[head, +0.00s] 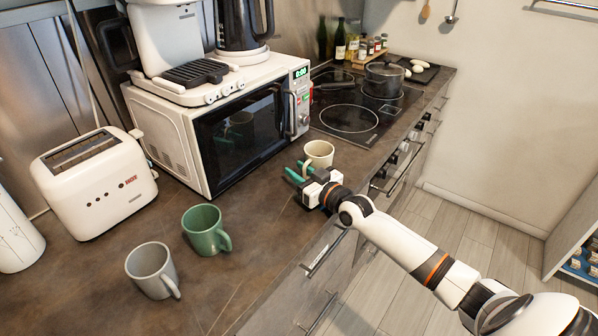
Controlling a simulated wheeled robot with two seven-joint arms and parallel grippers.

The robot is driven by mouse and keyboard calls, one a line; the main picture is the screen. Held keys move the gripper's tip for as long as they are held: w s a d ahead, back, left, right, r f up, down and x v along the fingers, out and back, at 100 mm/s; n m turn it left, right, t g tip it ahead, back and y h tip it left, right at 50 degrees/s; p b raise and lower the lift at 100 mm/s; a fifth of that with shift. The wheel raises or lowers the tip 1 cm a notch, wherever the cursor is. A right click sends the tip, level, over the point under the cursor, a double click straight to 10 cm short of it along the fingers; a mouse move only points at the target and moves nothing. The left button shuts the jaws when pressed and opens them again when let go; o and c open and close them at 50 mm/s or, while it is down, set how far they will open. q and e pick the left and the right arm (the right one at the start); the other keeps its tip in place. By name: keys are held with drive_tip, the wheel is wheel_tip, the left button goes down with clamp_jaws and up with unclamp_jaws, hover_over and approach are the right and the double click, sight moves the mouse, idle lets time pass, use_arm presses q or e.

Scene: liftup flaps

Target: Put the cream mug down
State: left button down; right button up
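The cream mug (319,152) is upright at the counter's front right, between the microwave and the cooktop. My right gripper (299,172), with green fingertips, is at the mug's near left side. The handle appears to lie between its fingers, and the gripper looks shut on it. The mug's base is partly hidden by the gripper, so I cannot tell whether it touches the counter. My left gripper is not in view.
A green mug (203,230) and a grey mug (151,269) stand on the counter (250,285) at the lower left. A toaster (95,181) and a microwave (190,138) stand behind. The cooktop (347,118) holds a lidded pot (384,79). Counter between the green and cream mugs is clear.

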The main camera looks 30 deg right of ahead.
drive_tip(key=shift+r, duration=0.2)
drive_tip(key=s, duration=0.4)
drive_tip(key=s+d, duration=0.1)
drive_tip(key=s, duration=0.3)
drive_tip(key=s+d, duration=0.1)
drive_tip(key=s, duration=0.2)
drive_tip(key=shift+s+d, duration=0.15)
drive_tip(key=shift+s, duration=0.25)
